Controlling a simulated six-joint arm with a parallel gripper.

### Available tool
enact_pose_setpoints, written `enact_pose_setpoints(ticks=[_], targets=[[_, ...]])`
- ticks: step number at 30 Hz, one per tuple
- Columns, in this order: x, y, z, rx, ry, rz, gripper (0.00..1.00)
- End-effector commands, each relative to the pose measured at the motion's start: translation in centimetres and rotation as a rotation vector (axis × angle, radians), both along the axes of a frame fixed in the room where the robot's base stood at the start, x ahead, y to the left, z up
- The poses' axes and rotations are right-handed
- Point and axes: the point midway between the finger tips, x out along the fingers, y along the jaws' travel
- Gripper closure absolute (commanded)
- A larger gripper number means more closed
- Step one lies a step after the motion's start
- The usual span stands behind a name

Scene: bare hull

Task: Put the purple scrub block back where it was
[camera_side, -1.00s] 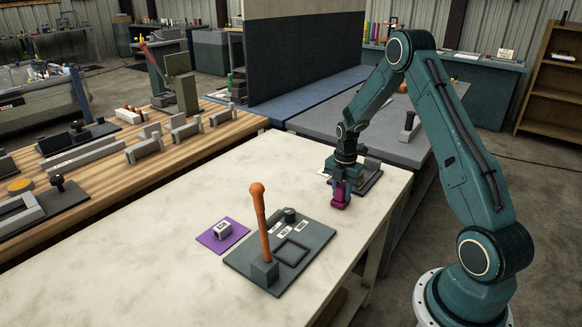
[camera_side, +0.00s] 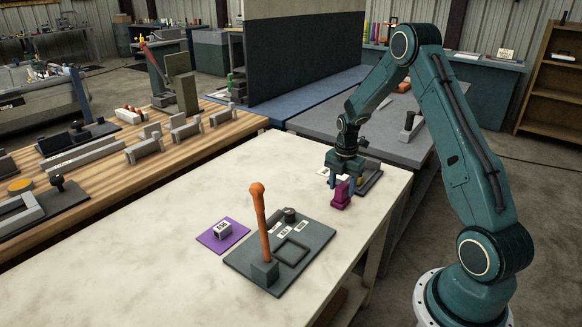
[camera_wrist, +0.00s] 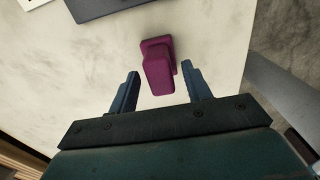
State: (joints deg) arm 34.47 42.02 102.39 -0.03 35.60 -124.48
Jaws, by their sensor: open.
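The purple scrub block (camera_side: 340,195) stands upright on the pale tabletop, near the table's right edge. It also shows in the wrist view (camera_wrist: 157,66), a magenta-purple piece with a wider base and a narrower upper part. My gripper (camera_side: 341,178) is just above and behind it in the side view. In the wrist view my gripper (camera_wrist: 159,86) has its two blue fingers spread, with the block between and slightly beyond the tips. A gap shows on each side of the block. A flat purple square (camera_side: 238,233) with a small white-and-grey block (camera_side: 222,229) lies left on the table.
A dark plate (camera_side: 240,262) holds an upright orange-handled post (camera_side: 260,220), a square frame and small labelled parts. Another dark plate (camera_side: 370,180) lies behind my gripper. The pale tabletop (camera_side: 120,270) is clear at front left.

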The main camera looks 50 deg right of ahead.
Motion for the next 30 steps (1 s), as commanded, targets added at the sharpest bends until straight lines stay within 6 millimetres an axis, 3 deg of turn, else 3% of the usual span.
enact_pose_setpoints(ticks=[16, 22, 30], targets=[[0.1, 0.0, 8.4, -0.002, -0.003, 0.0, 0.51], [0.0, 0.0, 9.7, 0.0, -0.001, 0.0, 0.51], [0.0, 0.0, 9.9, 0.0, 0.0, 0.0, 0.51]])
